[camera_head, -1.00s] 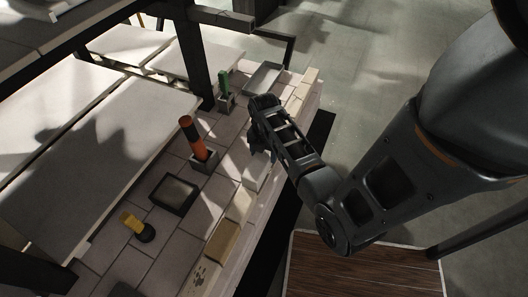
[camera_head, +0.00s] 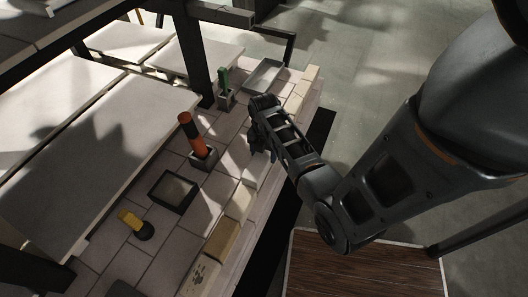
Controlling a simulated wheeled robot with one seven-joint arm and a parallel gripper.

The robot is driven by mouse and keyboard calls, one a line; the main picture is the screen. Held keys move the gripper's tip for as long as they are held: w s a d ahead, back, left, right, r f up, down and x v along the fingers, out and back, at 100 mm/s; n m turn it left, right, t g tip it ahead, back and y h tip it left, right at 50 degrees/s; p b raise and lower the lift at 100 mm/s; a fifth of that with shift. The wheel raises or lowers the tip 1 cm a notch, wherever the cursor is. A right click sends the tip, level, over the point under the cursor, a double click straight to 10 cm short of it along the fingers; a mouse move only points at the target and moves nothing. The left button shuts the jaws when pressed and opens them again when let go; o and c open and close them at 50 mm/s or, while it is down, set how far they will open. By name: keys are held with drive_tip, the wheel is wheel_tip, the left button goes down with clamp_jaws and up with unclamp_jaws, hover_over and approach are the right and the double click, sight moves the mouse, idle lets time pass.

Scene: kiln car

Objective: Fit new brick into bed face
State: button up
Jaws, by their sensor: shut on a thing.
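My gripper (camera_head: 262,148) is over the outer edge of the brick deck, fingers pointing down. It is shut on a pale brick (camera_head: 252,171), which shows only in part below and beside the fingers. The brick is at the line of the edge row, between tan edge bricks nearer (camera_head: 222,239) and farther off (camera_head: 301,92). The bed face under it is hidden by the gripper and brick. I cannot tell whether the brick touches the bed or is fully seated.
On the deck stand an orange-and-black tool in a holder (camera_head: 192,138), a green-handled tool in a holder (camera_head: 224,90), a dark square tray (camera_head: 172,192), a yellow-handled tool (camera_head: 132,221) and a grey tray (camera_head: 263,75). A dark post (camera_head: 193,60) rises behind.

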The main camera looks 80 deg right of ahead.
drive_tip(key=shift+f+b, duration=0.75)
drive_tip(key=shift+f, duration=0.45)
idle(0.4)
drive_tip(key=o, duration=1.4)
drive_tip(key=shift+r, duration=0.1)
drive_tip(key=shift+r+p, duration=2.6)
drive_tip(key=shift+r, duration=1.3)
drive_tip(key=shift+r, duration=0.1)
